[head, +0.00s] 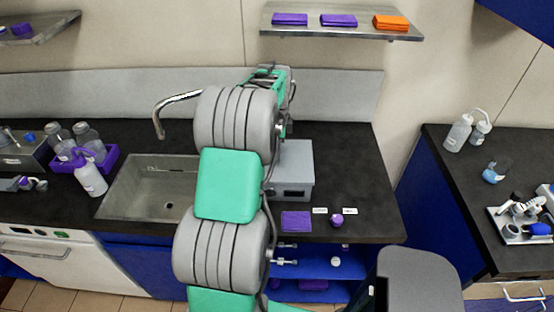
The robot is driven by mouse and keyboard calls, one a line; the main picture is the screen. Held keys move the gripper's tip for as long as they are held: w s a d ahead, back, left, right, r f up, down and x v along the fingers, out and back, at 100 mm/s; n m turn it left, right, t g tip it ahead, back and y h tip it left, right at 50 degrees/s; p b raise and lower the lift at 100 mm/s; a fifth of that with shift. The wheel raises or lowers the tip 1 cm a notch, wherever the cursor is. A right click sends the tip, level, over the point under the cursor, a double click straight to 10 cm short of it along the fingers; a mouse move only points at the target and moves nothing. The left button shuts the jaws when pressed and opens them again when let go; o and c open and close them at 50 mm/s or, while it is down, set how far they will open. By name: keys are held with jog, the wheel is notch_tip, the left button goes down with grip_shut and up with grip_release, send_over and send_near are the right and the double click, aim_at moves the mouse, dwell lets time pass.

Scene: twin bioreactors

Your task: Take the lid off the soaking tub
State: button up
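A grey box (295,168) stands on the dark counter just right of the sink, partly hidden behind my arm. It looks like the soaking tub. Its top appears flat and grey, but I cannot make out a separate lid or its handle. My arm rises through the middle of the view and covers the box's left side. The green and grey end of my arm, with my gripper (268,76), is at the back by the wall, above and behind the box. The fingers are too small and too covered to tell whether they are open or holding anything.
The sink (150,185) with its curved tap (172,105) lies left of my arm. A purple tray (90,165) with bottles is farther left. A purple pad (296,221) and a small purple knob-like item (337,220) lie in front of the box. The counter's right part is clear.

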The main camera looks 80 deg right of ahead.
grip_shut()
jog(key=shift+r, duration=0.1)
dwell(0.4)
